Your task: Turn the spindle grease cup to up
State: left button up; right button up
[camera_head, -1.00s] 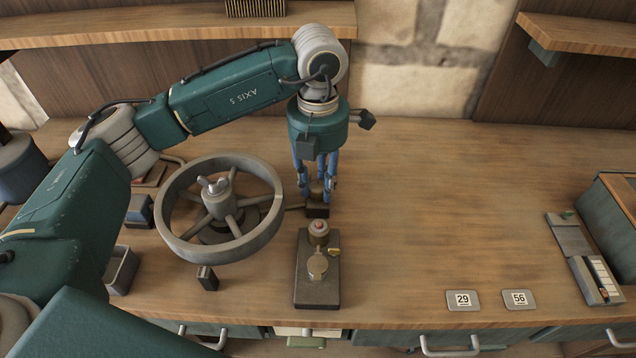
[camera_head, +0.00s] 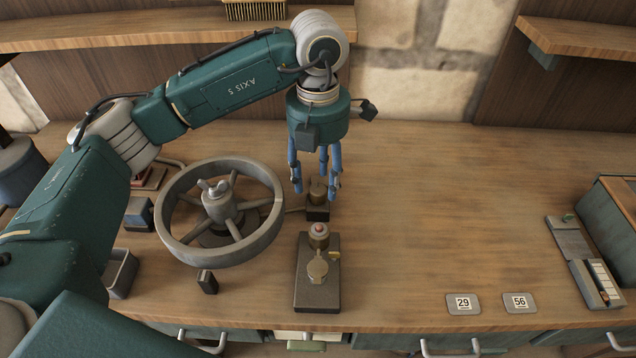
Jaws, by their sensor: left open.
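A small brass cup (camera_head: 317,189) sits on a dark block behind the front fixture, beside the spoked handwheel; I take it for the spindle grease cup. My left gripper (camera_head: 316,180) points down just above it, with its blue fingers spread apart and empty. The fingers partly hide the cup's surroundings, and I cannot read its setting. My right gripper is not in view.
The grey handwheel (camera_head: 171,221) stands close on the left. A dark plate with a brass fitting and red button (camera_head: 318,288) lies in front. Number tags 29 (camera_head: 463,303) and 56 (camera_head: 519,302) lie at the front right. The bench's middle right is clear.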

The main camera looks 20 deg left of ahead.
aim_at(318, 188)
pick_arm(q)
notch_tip(318, 188, up, 10)
dwell(0.3)
dwell(0.5)
